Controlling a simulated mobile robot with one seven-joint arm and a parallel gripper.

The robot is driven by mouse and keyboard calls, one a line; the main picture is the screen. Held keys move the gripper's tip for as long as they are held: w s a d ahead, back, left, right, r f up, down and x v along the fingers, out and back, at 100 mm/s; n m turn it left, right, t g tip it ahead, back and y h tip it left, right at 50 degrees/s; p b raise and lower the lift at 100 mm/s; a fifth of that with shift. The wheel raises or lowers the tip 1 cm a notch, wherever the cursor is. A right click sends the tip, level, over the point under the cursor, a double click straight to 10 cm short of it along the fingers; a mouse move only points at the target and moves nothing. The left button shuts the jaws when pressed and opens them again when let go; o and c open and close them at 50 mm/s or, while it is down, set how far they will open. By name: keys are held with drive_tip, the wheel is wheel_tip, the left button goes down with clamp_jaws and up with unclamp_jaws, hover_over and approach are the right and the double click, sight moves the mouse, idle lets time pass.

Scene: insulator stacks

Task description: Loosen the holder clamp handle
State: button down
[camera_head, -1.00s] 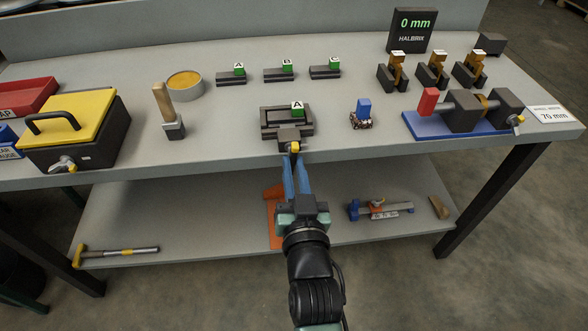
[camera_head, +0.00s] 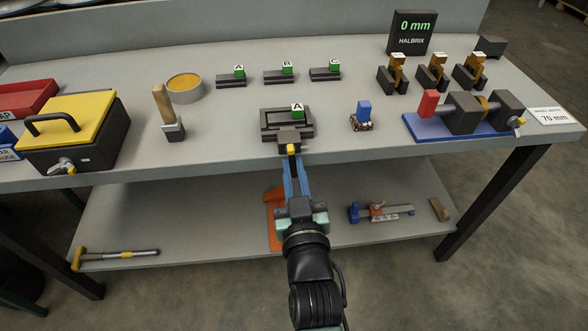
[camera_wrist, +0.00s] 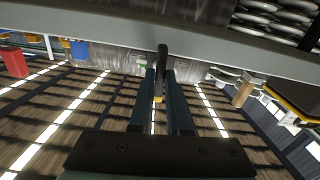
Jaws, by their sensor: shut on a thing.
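The holder (camera_head: 276,124) is a dark block with a recessed top and a green and white cube marked A on it, at the table's front edge. Its clamp handle (camera_head: 291,149) has a yellow part and sits at the front of the holder. My gripper (camera_head: 291,160) reaches up from the front, with its blue fingers close together at the handle. In the wrist view the handle (camera_wrist: 162,62) is a dark bar with a yellow end, between my two fingertips (camera_wrist: 160,78). The fingers are shut on it and hide part of it.
A brush with a wooden handle (camera_head: 165,108) stands to the left, and a small blue-topped part (camera_head: 362,115) to the right. A blue-based fixture (camera_head: 465,120) is further right. The lower shelf (camera_head: 190,215) holds a hammer (camera_head: 115,254) and a caliper-like tool (camera_head: 381,211).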

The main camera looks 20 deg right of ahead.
drive_tip(key=c, duration=0.9)
unclamp_jaws()
drive_tip(key=p+v, duration=0.1)
drive_tip(key=v, duration=1.2)
drive_tip(key=shift+p, duration=0.35)
drive_tip(key=w+a+r+t+y, duration=0.1)
drive_tip(key=w+a+r+t, duration=0.15)
drive_tip(key=r, duration=0.65)
drive_tip(key=w+a+r+n+t, duration=0.1)
drive_tip(key=w+a+r, duration=0.15)
drive_tip(key=r, duration=0.75)
drive_tip(key=w+a+r+t+y, duration=0.15)
drive_tip(key=w+r, duration=0.25)
drive_tip(key=r, duration=0.5)
drive_tip(key=s+a+r+n+t+y, duration=0.1)
drive_tip(key=s+a+r+t, duration=0.25)
drive_tip(key=r, duration=0.75)
drive_tip(key=s+a+r+t+y, duration=0.2)
drive_tip(key=s+a+r, duration=0.15)
drive_tip(key=r, duration=0.65)
drive_tip(key=shift+g+h, duration=0.25)
drive_tip(key=r+p, duration=0.7)
drive_tip(key=p, duration=0.1)
drive_tip(key=r+p, duration=0.8)
drive_tip(key=d+r+p, duration=0.1)
drive_tip(key=r+p, duration=0.6)
drive_tip(key=shift+r+p, duration=0.25)
drive_tip(key=shift+p, duration=0.15)
